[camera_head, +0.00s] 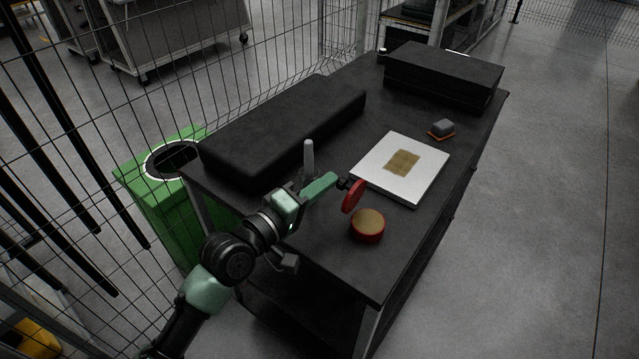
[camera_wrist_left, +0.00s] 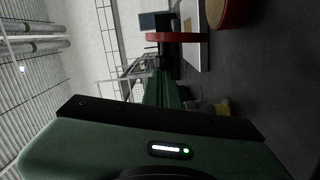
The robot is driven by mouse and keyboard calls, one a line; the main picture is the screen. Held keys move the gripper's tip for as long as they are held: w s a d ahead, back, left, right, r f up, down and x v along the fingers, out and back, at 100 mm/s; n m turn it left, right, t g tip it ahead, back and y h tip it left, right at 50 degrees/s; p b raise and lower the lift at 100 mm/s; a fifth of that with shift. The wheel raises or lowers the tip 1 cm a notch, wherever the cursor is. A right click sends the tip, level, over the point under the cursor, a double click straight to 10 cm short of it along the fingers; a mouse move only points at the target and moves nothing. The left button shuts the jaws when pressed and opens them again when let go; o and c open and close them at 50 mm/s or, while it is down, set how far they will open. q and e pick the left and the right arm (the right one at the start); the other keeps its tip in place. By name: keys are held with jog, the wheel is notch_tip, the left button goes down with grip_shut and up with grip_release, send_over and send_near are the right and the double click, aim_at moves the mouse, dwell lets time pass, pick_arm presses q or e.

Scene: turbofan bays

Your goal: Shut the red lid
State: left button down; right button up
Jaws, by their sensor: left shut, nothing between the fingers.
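The red lid (camera_head: 353,197) stands raised and tilted at the back left of a round red container (camera_head: 368,229) on the black table. The container's top shows a tan surface. My left gripper (camera_head: 345,183) is shut and empty, its fingertips right behind the lid's upper part; I cannot tell if they touch it. In the left wrist view the lid shows edge-on as a red band (camera_wrist_left: 174,37) just past the fingertips (camera_wrist_left: 160,62), and part of the container (camera_wrist_left: 232,12) shows at the top. My right gripper is not in view.
A white board with a tan square (camera_head: 402,163) lies behind the container. A grey block on an orange base (camera_head: 442,128), a long black padded block (camera_head: 285,130) and a black case (camera_head: 443,75) are farther back. A grey post (camera_head: 309,158) stands beside my gripper. A green bin (camera_head: 180,200) is left.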

aim_at(349, 199)
pick_arm(q)
jog(key=s+d+m+p, duration=0.1)
jog(key=m+p, duration=0.1)
jog(key=s+d+r+m+y+p, duration=0.1)
jog(key=d+m+p, duration=0.1)
jog(key=m+p, duration=0.1)
jog(key=s+d+r+m+p, duration=0.1)
jog(key=m+p, duration=0.1)
jog(key=shift+s+d+m+p, duration=0.15)
jog(key=shift+d+m+p, duration=0.2)
jog(key=shift+d+m, duration=0.05)
jog(key=d+m, duration=0.1)
jog(key=s+d+f+m+p, duration=0.1)
jog(key=m, duration=0.1)
jog(key=shift+s+y+p, duration=0.25)
jog(key=shift+y+p, duration=0.05)
jog(key=shift+s+d+f+m, duration=0.35)
jog(key=shift+d+m, duration=0.15)
jog(key=shift+m, duration=0.4)
jog(key=shift+s+d+f+m+t+y, duration=0.15)
jog(key=shift+s+d+f+m+y, duration=0.2)
jog(key=shift+m, duration=0.4)
jog(key=shift+s+d+f+m+t+y, duration=0.15)
jog(key=shift+d+f+m, duration=0.25)
jog(key=shift+m, duration=0.35)
jog(key=shift+a, duration=0.1)
